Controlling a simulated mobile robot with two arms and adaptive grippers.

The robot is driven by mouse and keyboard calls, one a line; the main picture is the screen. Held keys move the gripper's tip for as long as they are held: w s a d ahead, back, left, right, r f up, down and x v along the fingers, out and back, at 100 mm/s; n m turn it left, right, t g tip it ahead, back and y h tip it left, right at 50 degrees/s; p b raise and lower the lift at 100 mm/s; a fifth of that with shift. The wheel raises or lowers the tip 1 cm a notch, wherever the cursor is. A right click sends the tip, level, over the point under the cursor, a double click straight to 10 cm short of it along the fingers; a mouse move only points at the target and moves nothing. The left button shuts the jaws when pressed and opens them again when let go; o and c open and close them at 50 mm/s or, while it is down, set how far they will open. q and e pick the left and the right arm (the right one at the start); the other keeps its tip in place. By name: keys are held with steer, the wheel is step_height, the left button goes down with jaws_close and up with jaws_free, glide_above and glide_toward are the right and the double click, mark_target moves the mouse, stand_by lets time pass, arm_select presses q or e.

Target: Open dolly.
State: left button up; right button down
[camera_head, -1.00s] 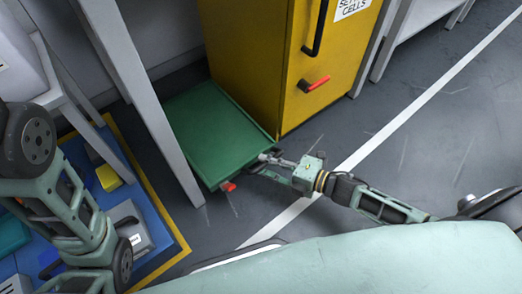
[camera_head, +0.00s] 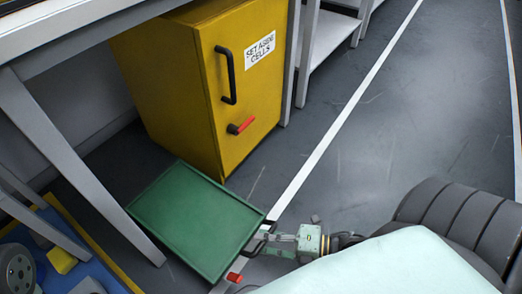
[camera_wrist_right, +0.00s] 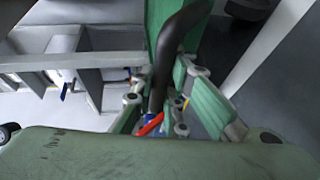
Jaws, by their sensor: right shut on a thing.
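The dolly (camera_head: 190,215) is a flat green platform with a raised rim, low on the floor in front of the yellow cabinet. A red pedal (camera_head: 234,277) sticks out at its near corner. My right gripper (camera_head: 268,240) is at the dolly's near right edge, shut on its black handle. In the right wrist view, the black handle (camera_wrist_right: 178,50) runs between the fingers of my right gripper (camera_wrist_right: 165,100), with the green platform beyond.
A yellow cabinet (camera_head: 205,90) labelled "SET ASIDE CELLS" stands behind the dolly, with a black handle and a red lever (camera_head: 240,126). A grey table leg (camera_head: 85,170) stands close to the dolly's left. Open floor (camera_head: 340,150) with a white line lies to the right.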

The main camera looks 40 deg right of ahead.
steer(key=c, duration=1.7)
jaws_free()
steer(key=shift+c, duration=0.2)
steer(key=v, duration=1.2)
steer(key=shift+r, duration=0.1)
